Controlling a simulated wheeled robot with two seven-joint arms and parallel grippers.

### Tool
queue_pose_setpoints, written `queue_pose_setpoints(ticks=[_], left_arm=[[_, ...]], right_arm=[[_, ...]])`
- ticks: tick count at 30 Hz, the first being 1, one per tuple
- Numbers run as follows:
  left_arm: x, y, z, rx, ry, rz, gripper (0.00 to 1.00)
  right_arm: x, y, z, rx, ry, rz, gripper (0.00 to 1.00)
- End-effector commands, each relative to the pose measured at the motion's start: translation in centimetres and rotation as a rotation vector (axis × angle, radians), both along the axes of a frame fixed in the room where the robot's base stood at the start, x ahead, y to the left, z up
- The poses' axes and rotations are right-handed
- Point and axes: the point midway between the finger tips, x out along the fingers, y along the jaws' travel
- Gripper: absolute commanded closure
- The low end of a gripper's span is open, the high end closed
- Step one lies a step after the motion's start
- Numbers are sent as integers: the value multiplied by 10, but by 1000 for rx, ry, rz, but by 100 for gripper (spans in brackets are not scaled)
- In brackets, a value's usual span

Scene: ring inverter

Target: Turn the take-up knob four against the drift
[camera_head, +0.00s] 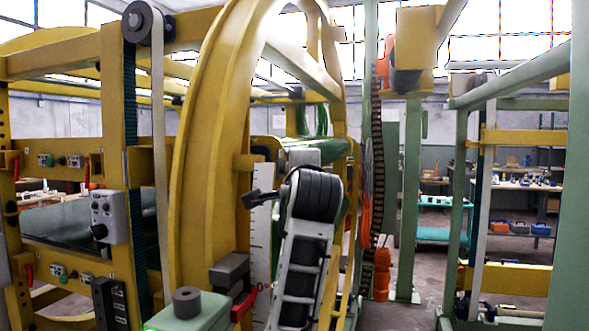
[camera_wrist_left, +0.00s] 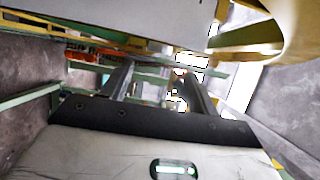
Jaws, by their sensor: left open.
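A grey control box (camera_head: 109,216) is fixed to the yellow frame at the left in the head view. A black knob (camera_head: 99,231) sticks out low on its face. A dark round cap (camera_head: 187,302) sits on a green housing at the bottom; I cannot tell which of these is the take-up knob. A white graduated scale (camera_head: 261,245) stands near the middle, partly covered by a white and black arm-like part. My left gripper (camera_wrist_left: 158,70) is open in the left wrist view, with nothing visible between its fingers. My right gripper does not show.
A large yellow ring (camera_head: 205,150) fills the middle of the head view. Small switch panels (camera_head: 60,161) sit on the left frame. Green posts and a shelf with bins (camera_head: 520,228) stand at the right. Overhead in the wrist view, a pale surface (camera_wrist_left: 110,20) lies close.

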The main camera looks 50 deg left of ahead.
Motion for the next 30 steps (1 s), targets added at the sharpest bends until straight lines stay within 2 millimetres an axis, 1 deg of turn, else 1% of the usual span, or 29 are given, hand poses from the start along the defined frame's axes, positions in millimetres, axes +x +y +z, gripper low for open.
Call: queue_pose_setpoints(ticks=[1,6,12,18,27,29,30], left_arm=[[7,10,2,-1,3,3,40],[30,39,1,-2,2,1,40],[51,64,1,-2,0,0,40],[61,75,0,0,-2,-2,40],[61,76,-1,0,-2,-2,40],[61,76,-1,0,-2,-2,57],[61,76,-1,0,-2,-2,68]], right_arm=[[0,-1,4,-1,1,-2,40],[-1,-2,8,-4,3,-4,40],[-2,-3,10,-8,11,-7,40],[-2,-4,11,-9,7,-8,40],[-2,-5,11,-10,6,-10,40],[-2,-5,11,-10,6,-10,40],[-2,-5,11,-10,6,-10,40]])
